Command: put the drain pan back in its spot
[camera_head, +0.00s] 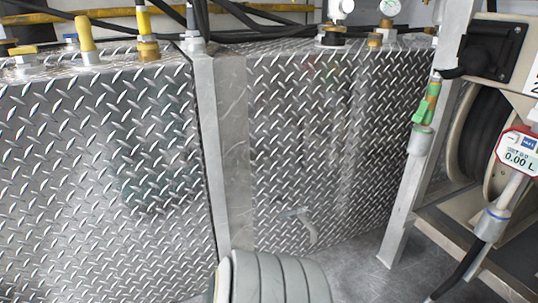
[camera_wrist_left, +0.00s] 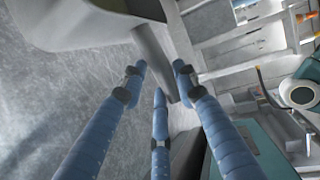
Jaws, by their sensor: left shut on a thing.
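My left gripper (camera_wrist_left: 160,76) shows in the left wrist view as three blue fingers with black joints. It is shut on a grey bar-like part that joins a smooth grey body at the top left. This body looks like the drain pan (camera_wrist_left: 75,25), cut off by the frame edge, so its full shape is hidden. The head view shows neither gripper, and I cannot make out the pan or its spot there.
Diamond-plate tanks (camera_head: 100,170) fill the left and middle of the head view. A metal post (camera_head: 415,165), a hose reel (camera_head: 485,135) and a red-and-white meter (camera_head: 517,152) stand at the right. Some grey floor (camera_head: 350,275) is bare. Shelving (camera_wrist_left: 240,45) shows in the wrist view.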

